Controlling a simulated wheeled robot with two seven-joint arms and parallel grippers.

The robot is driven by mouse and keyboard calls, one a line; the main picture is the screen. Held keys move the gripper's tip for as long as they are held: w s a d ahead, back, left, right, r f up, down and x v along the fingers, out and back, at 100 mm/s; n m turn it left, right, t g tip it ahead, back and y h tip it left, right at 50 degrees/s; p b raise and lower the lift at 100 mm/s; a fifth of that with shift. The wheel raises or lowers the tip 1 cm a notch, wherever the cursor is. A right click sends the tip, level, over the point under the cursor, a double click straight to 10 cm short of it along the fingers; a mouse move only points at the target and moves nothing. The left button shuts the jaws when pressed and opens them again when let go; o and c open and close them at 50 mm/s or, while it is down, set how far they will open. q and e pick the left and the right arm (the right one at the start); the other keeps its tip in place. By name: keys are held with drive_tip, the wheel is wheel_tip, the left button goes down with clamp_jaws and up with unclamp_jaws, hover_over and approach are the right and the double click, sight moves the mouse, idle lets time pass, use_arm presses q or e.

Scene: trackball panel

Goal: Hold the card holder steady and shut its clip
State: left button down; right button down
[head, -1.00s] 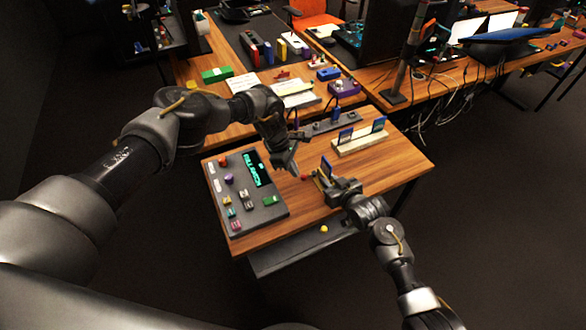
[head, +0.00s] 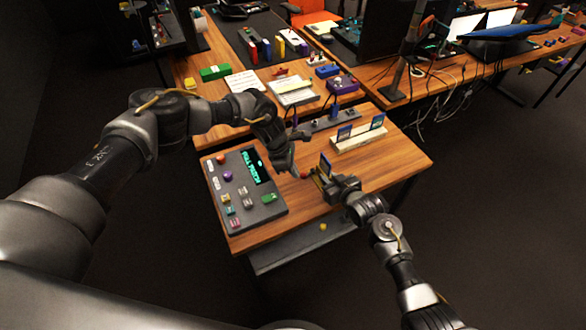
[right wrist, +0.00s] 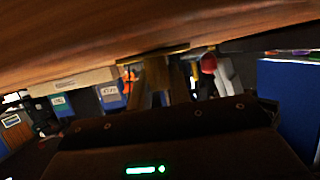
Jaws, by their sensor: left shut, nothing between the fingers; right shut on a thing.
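The card holder (head: 319,180) is a small brass-coloured piece on the wooden table, with a blue card (head: 326,165) upright by it. A red knob (head: 305,175) shows at its left side, and in the right wrist view the red knob (right wrist: 208,63) is near a thin brass edge (right wrist: 165,52). My right gripper (head: 327,184) is shut on the card holder from the right and hides part of it. My left gripper (head: 292,170) is shut and empty, close to the left of the red knob. Whether it touches the knob, and the clip's exact position, I cannot tell.
A grey panel (head: 236,212) with a green display and several buttons lies to the left. A pale rack (head: 352,144) with two blue cards stands behind, beside a dark strip (head: 327,124). The table (head: 395,166) is clear at the right.

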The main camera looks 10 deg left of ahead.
use_arm(q)
drive_tip(key=n, duration=0.1)
drive_tip(key=s+d+n, duration=0.1)
drive_tip(key=shift+s+n+t, duration=0.15)
drive_tip(key=shift+n+t, duration=0.25)
drive_tip(key=shift+s+d+n+t+y, duration=0.3)
drive_tip(key=shift+d+n+t, duration=0.2)
drive_tip(key=shift+n, duration=0.6)
drive_tip(key=shift+s+d+n, duration=0.3)
drive_tip(key=shift+d+n, duration=0.2)
drive_tip(key=n, duration=0.1)
drive_tip(key=d+n+t, duration=0.1)
drive_tip(key=shift+s+d+n+y, duration=0.2)
drive_tip(key=shift+d+n+y, duration=0.1)
drive_tip(key=shift+y, duration=0.1)
drive_tip(key=shift+d+n+t+y, duration=0.3)
drive_tip(key=shift+d+n, duration=0.4)
drive_tip(key=shift+n, duration=0.4)
drive_tip(key=shift+a, duration=0.1)
drive_tip(key=shift+w+a, duration=0.25)
drive_tip(key=shift+w, duration=0.3)
drive_tip(key=shift+w+a+r, duration=0.1)
drive_tip(key=shift+w, duration=0.2)
use_arm(e)
drive_tip(key=shift+s+a, duration=0.1)
